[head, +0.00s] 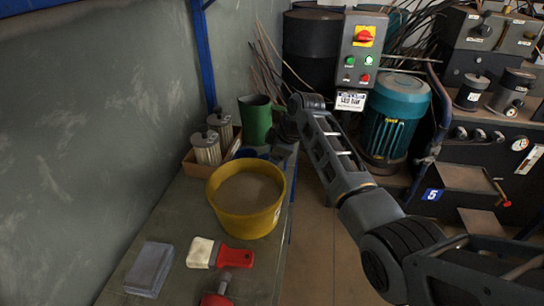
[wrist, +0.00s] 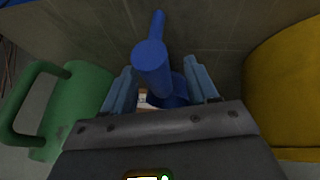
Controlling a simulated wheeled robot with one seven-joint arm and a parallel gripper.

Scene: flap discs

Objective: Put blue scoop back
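The blue scoop (wrist: 152,66) shows in the wrist view between the two light-blue fingers of my gripper (wrist: 162,88), its round handle toward the camera. Gaps seem to show beside the handle, so the gripper looks open around it; contact lower down is hidden. In the head view a small blue part of the scoop (head: 249,153) shows behind the yellow bucket (head: 233,222), low beside my gripper (head: 277,146). The bucket holds a grey-brown material. A green jug (head: 255,119) stands just behind; its handle side fills the left of the wrist view (wrist: 80,108).
A tray (head: 196,169) with two ribbed canisters (head: 206,147) stands by the wall. A grey block (head: 150,269), a red-handled brush (head: 220,254) and another red tool (head: 216,297) lie at the front of the bench. A blue post (head: 204,55) rises behind. Floor is to the right.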

